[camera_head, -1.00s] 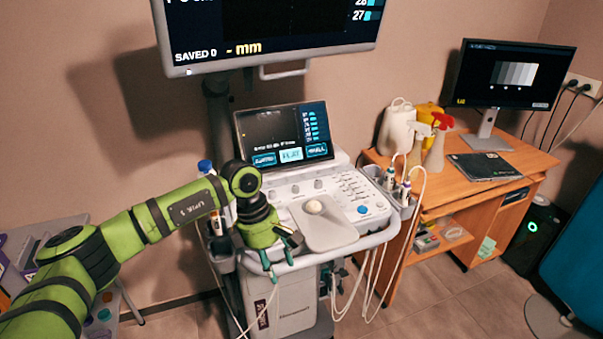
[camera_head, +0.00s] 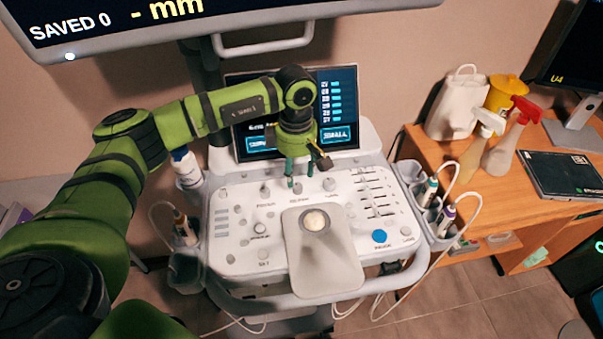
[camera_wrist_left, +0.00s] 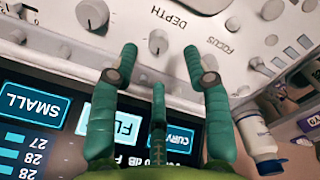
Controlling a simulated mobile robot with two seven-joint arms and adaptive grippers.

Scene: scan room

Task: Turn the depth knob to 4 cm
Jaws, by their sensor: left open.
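The depth knob (camera_head: 297,187) is a small grey knob in the upper row of the ultrasound console's white panel (camera_head: 236,228). In the left wrist view the depth knob (camera_wrist_left: 158,42) shows beside the printed word DEPTH, between the two outer fingertips, with a gap on each side. My left gripper (camera_head: 300,178) points down over this row, and its fingers partly hide the knob in the head view. In the wrist view the gripper (camera_wrist_left: 160,52) is open and empty, with a third finger behind. The knob's setting is unreadable. My right gripper is out of view.
The focus knob (camera_wrist_left: 258,64) and another knob (camera_wrist_left: 92,14) flank the depth knob. The console touchscreen (camera_head: 338,100) stands close behind the gripper. A trackball (camera_head: 315,221) and sliders (camera_head: 376,192) lie nearer the front. A large monitor (camera_head: 230,20) hangs above.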

